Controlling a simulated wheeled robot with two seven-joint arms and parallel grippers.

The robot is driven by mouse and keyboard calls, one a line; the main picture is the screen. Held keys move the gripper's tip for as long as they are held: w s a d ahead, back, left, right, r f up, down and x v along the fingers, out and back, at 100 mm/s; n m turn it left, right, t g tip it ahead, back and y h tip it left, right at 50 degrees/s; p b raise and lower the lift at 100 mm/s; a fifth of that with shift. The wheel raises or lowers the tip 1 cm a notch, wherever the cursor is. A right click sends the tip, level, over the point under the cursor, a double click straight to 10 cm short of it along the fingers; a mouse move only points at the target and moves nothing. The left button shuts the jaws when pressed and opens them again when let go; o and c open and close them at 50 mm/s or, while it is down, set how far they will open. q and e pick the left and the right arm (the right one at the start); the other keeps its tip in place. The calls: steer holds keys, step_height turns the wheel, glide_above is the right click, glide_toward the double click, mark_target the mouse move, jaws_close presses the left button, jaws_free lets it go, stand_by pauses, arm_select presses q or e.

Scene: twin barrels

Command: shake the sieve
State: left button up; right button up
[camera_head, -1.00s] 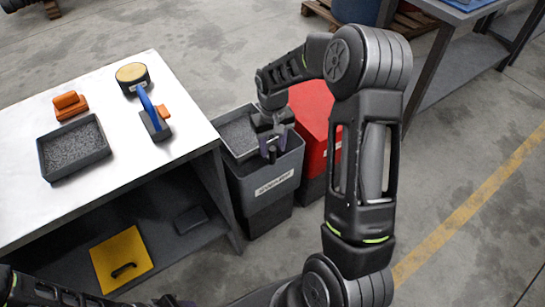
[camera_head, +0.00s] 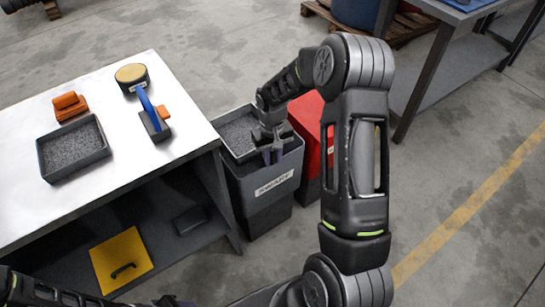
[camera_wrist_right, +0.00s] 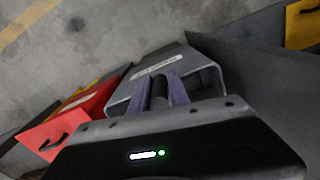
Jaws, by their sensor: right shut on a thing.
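The sieve (camera_head: 238,133) is a grey rectangular frame with a speckled grey surface. It is at the top of a dark grey barrel (camera_head: 262,205) with a white label. My right gripper (camera_head: 271,150) is at the sieve's near right side, shut on its dark handle. In the right wrist view, the purple-grey fingers (camera_wrist_right: 160,90) close around the dark upright handle (camera_wrist_right: 159,88), with the barrel's label behind. The gripper hides part of the sieve; I cannot tell whether it rests on the rim or is slightly above.
A red barrel (camera_head: 310,112) stands close behind the grey one. The white-topped bench (camera_head: 110,185) at left holds a grey tray (camera_head: 43,160), a blue-handled brush (camera_head: 148,108) and orange blocks. A yellow panel (camera_head: 120,260) is below. Floor at right is clear.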

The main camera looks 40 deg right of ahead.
jaws_close()
stand_by(0.9)
steer(key=d, duration=0.6)
steer(key=shift+d+b, duration=0.25)
steer(key=shift+b, duration=0.1)
steer(key=shift+s+r, duration=0.1)
steer(key=o, duration=0.6)
jaws_free()
steer(key=shift+d, duration=0.15)
